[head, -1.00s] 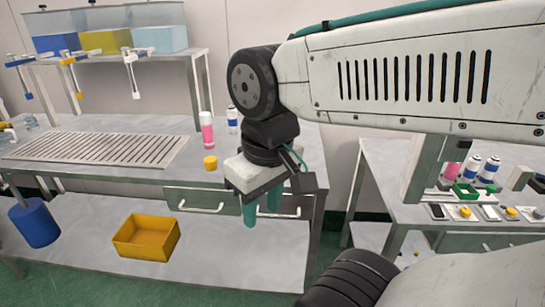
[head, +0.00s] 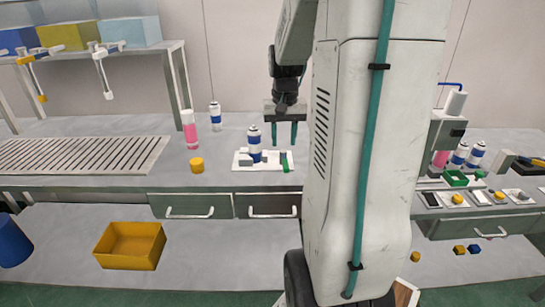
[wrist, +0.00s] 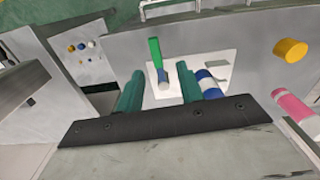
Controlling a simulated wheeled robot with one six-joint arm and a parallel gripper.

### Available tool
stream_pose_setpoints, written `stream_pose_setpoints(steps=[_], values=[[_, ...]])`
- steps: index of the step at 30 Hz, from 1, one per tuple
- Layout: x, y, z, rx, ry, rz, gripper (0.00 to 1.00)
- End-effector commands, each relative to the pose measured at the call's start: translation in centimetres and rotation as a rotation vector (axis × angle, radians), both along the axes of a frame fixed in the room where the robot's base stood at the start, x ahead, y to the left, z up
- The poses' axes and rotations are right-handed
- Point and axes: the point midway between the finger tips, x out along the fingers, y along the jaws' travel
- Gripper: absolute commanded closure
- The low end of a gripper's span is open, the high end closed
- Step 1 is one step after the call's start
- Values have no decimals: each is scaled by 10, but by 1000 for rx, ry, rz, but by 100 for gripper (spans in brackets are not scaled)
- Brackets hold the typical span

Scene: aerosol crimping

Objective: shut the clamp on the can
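A white can with a blue band (head: 254,147) stands upright on a white base plate (head: 242,166) on the long grey bench. The clamp is on the same plate, to the right of the can. Its green handle (head: 286,166) points towards the bench's front edge. In the wrist view, the green handle (wrist: 155,52) and the can (wrist: 208,88) lie side by side. My gripper (head: 284,141) is above and behind the plate, fingers down, apart and empty. In the wrist view the clamp shows between the teal fingers; I see no contact. Whether the clamp bears on the can is unclear.
A pink can (head: 190,130), another blue-banded can (head: 215,116) and a yellow cap (head: 197,165) stand left of the plate. A slotted grate (head: 80,155) lies further left. At right, a side bench holds a press (head: 447,130) and several cans and parts.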

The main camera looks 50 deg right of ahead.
Motion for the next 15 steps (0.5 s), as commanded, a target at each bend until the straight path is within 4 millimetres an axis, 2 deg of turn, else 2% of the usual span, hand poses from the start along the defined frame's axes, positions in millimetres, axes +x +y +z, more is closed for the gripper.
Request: stream_pose_setpoints(steps=[3,15], values=[[-2,-10,-10,4,4,-21,63],[-2,-10,-69,4,4,-21,63]])
